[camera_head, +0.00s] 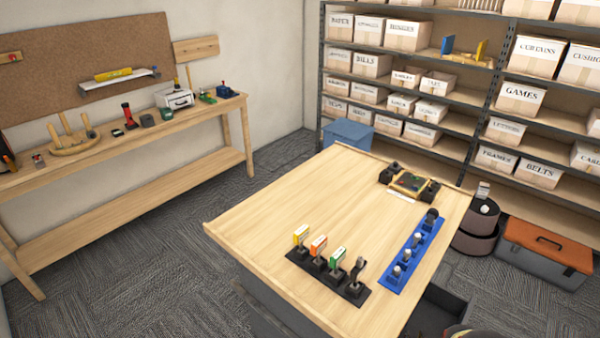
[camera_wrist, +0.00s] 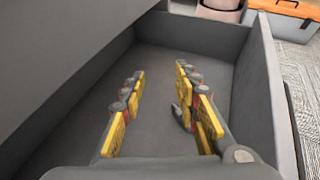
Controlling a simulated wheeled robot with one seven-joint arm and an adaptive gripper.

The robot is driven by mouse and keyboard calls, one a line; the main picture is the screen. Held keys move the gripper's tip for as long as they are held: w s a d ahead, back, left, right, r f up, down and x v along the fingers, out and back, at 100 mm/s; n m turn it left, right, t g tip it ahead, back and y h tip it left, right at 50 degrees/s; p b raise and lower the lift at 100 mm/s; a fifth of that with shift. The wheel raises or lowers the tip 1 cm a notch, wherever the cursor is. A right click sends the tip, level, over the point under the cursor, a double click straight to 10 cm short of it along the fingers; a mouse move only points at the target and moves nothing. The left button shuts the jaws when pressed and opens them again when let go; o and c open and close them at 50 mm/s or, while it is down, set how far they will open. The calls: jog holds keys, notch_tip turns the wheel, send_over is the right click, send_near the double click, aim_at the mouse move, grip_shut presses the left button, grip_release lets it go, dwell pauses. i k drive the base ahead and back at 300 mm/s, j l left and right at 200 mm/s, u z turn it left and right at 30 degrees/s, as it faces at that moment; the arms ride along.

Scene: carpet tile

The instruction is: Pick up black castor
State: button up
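A dark, round-topped piece that looks like the black castor (camera_head: 431,215) stands at the far end of a blue strip holder (camera_head: 391,280) on the wooden table (camera_head: 290,205). Paler grey-white pieces stand in the same strip. In the wrist view my gripper (camera_wrist: 160,72) has its yellow-padded fingers spread apart, with no object visibly held. It points into a grey open drawer or bin (camera_wrist: 260,90), whose visible floor looks bare. A small dark shape beside the right finger is unclear. The castor does not show in the wrist view.
A black holder (camera_head: 320,275) with coloured-label pieces and a dark clip-like piece lies left of the strip. A tray of dark parts (camera_head: 408,184) is at the table's far side. An orange-lidded toolbox (camera_head: 545,250) and boxed shelves stand beyond. The table's left half is clear.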

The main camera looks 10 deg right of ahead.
aim_at(432, 212)
jog(key=k+j, duration=0.8)
